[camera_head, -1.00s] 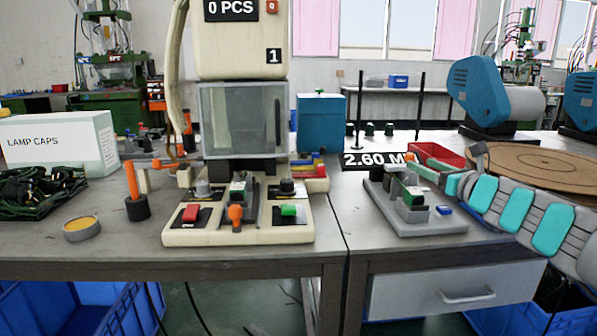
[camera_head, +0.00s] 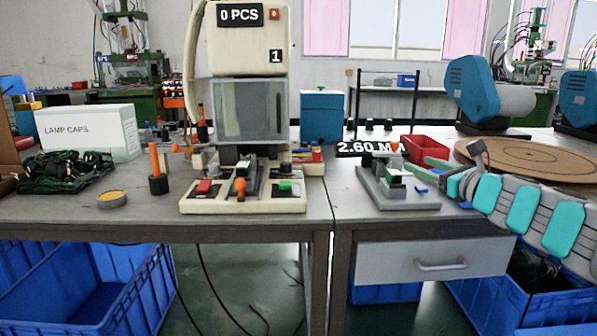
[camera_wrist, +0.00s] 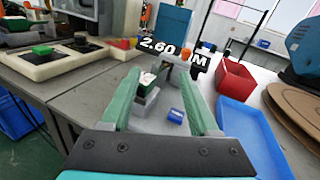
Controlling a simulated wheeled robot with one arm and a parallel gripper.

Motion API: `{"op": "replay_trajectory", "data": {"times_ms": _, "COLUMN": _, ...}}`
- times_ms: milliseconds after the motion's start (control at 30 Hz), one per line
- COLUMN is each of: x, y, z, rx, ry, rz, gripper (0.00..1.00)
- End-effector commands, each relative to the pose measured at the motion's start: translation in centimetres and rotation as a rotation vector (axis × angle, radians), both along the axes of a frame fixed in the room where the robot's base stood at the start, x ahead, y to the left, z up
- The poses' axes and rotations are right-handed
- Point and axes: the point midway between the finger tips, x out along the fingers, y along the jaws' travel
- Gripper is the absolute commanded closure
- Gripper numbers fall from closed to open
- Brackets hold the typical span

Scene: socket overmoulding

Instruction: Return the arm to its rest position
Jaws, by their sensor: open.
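My gripper (camera_wrist: 166,98) is open, with two green fingers pointing forward in the wrist view. Between and beyond the fingers is a grey fixture (camera_head: 398,198) with a small white-and-dark part on it; this part (camera_wrist: 146,80) also shows in the wrist view near the left finger. A small blue block (camera_wrist: 176,116) lies on the fixture between the fingers. I cannot tell whether the fingers touch anything. In the head view my arm (camera_head: 520,208) reaches in from the right, and the fingertips are near the fixture.
A moulding machine (camera_head: 245,110) with red and green buttons stands left of the fixture. A red bin (camera_head: 424,149) and a brown disc (camera_head: 530,160) are behind my arm. A blue tray (camera_wrist: 253,135) is right of the fingers. A lamp caps box (camera_head: 88,130) stands far left.

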Motion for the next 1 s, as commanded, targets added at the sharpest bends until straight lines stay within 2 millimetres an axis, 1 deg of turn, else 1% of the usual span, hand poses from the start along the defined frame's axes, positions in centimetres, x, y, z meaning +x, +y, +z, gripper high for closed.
{"op": "replay_trajectory", "data": {"times_ms": 167, "x": -1.2, "y": 4.2, "z": 0.2, "rx": -0.134, "ry": -0.027, "rz": 0.091, "gripper": 0.39}}
{"op": "replay_trajectory", "data": {"times_ms": 267, "x": -2.3, "y": 7.1, "z": 0.1, "rx": -0.233, "ry": -0.046, "rz": 0.158, "gripper": 0.39}}
{"op": "replay_trajectory", "data": {"times_ms": 367, "x": -3.8, "y": 10.6, "z": -0.4, "rx": -0.353, "ry": -0.071, "rz": 0.239, "gripper": 0.39}}
{"op": "replay_trajectory", "data": {"times_ms": 400, "x": -4.7, "y": 12.3, "z": -0.7, "rx": -0.413, "ry": -0.085, "rz": 0.284, "gripper": 0.39}}
{"op": "replay_trajectory", "data": {"times_ms": 467, "x": -6.3, "y": 15.0, "z": -1.4, "rx": -0.515, "ry": -0.107, "rz": 0.359, "gripper": 0.39}}
{"op": "replay_trajectory", "data": {"times_ms": 500, "x": -7.6, "y": 16.9, "z": -2.2, "rx": -0.597, "ry": -0.124, "rz": 0.415, "gripper": 0.39}}
{"op": "replay_trajectory", "data": {"times_ms": 567, "x": -10.0, "y": 19.7, "z": -3.8, "rx": -0.731, "ry": -0.152, "rz": 0.518, "gripper": 0.39}}
{"op": "replay_trajectory", "data": {"times_ms": 600, "x": -11.9, "y": 21.6, "z": -5.2, "rx": -0.825, "ry": -0.172, "rz": 0.593, "gripper": 0.39}}
{"op": "replay_trajectory", "data": {"times_ms": 667, "x": -14.7, "y": 23.7, "z": -7.3, "rx": -0.964, "ry": -0.2, "rz": 0.705, "gripper": 0.39}}
{"op": "replay_trajectory", "data": {"times_ms": 700, "x": -16.7, "y": 24.7, "z": -9.0, "rx": -1.054, "ry": -0.216, "rz": 0.784, "gripper": 0.39}}
{"op": "replay_trajectory", "data": {"times_ms": 733, "x": -18.2, "y": 25.3, "z": -10.3, "rx": -1.12, "ry": -0.228, "rz": 0.844, "gripper": 0.39}}
{"op": "replay_trajectory", "data": {"times_ms": 767, "x": -19.7, "y": 25.8, "z": -11.6, "rx": -1.185, "ry": -0.239, "rz": 0.906, "gripper": 0.39}}
{"op": "replay_trajectory", "data": {"times_ms": 800, "x": -22.0, "y": 26.2, "z": -13.4, "rx": -1.267, "ry": -0.253, "rz": 0.993, "gripper": 0.39}}
{"op": "replay_trajectory", "data": {"times_ms": 867, "x": -25.0, "y": 26.1, "z": -16.0, "rx": -1.388, "ry": -0.27, "rz": 1.121, "gripper": 0.39}}
{"op": "replay_trajectory", "data": {"times_ms": 900, "x": -27.2, "y": 25.7, "z": -17.9, "rx": -1.459, "ry": -0.273, "rz": 1.215, "gripper": 0.39}}
{"op": "replay_trajectory", "data": {"times_ms": 967, "x": -30.4, "y": 24.7, "z": -20.3, "rx": -1.559, "ry": -0.28, "rz": 1.351, "gripper": 0.39}}
{"op": "replay_trajectory", "data": {"times_ms": 1000, "x": -32.5, "y": 23.6, "z": -21.8, "rx": -1.616, "ry": -0.279, "rz": 1.445, "gripper": 0.39}}
